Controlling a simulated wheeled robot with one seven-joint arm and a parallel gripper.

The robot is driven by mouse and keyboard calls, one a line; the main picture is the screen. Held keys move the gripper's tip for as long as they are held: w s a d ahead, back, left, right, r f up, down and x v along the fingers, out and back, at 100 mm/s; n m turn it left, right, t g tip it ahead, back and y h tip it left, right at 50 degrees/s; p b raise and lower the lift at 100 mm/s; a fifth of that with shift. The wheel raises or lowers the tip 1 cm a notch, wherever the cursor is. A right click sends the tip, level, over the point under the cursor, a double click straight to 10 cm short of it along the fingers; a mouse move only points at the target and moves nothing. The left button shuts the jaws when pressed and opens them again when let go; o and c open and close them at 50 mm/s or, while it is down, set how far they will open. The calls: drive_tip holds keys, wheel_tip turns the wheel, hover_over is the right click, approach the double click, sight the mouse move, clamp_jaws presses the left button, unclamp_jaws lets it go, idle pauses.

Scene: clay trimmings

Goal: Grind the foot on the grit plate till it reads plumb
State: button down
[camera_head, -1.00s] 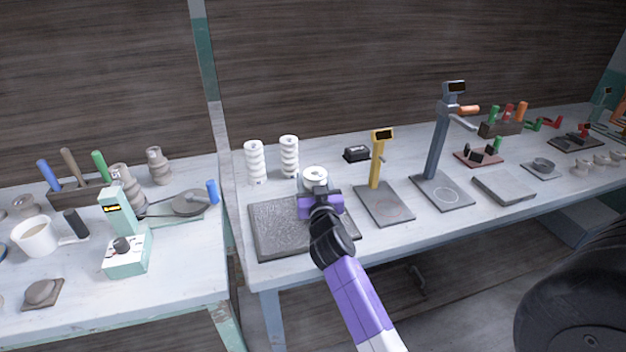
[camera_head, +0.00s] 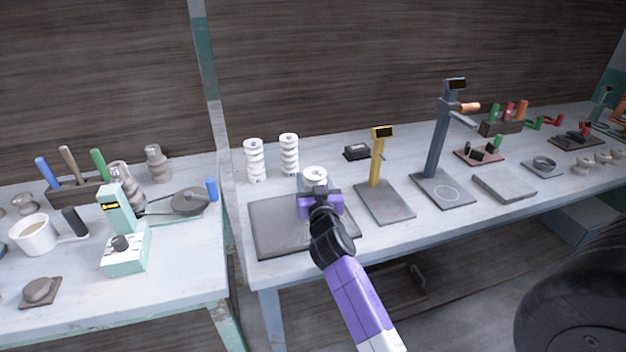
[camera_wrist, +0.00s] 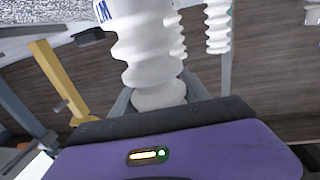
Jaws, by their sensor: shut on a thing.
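My gripper (camera_head: 320,198) is shut on a white ribbed piece (camera_head: 315,175), whose round top shows above the jaws. In the wrist view the same piece (camera_wrist: 150,50) stands between the fingers, with dark lettering at its far end. The piece is at the right part of the dark grey grit plate (camera_head: 275,235). Its foot is hidden, so I cannot tell whether it touches the plate. The yellow stand (camera_head: 378,160) with a small dark display stands just right of my gripper; no reading is legible.
Two white ribbed pieces (camera_head: 255,160) (camera_head: 289,155) stand behind the plate. A small black box (camera_head: 356,152) lies at the back. A tall grey stand (camera_head: 436,145) and a grey slab (camera_head: 504,186) are farther right. The plate's left part is bare.

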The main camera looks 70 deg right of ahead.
drive_tip(key=shift+f+b, duration=0.25)
drive_tip(key=shift+b, duration=0.15)
idle(0.4)
drive_tip(key=shift+w+a, duration=0.1)
drive_tip(key=shift+w, duration=0.05)
drive_tip(key=shift+w+a+f+b, duration=0.15)
drive_tip(key=shift+w+a+b, duration=0.2)
drive_tip(key=shift+b, duration=0.25)
drive_tip(key=shift+w+a+r+b, duration=0.2)
drive_tip(key=shift+w+a+b, duration=0.7)
drive_tip(key=shift+w+b, duration=0.25)
drive_tip(key=shift+w+a+f+b, duration=0.1)
drive_tip(key=shift+w+a+b, duration=1.25)
drive_tip(key=shift+b, duration=0.25)
drive_tip(key=shift+d, duration=0.1)
drive_tip(key=shift+r+p, duration=1.85)
drive_tip(key=shift+r, duration=0.75)
drive_tip(key=shift+r, duration=0.1)
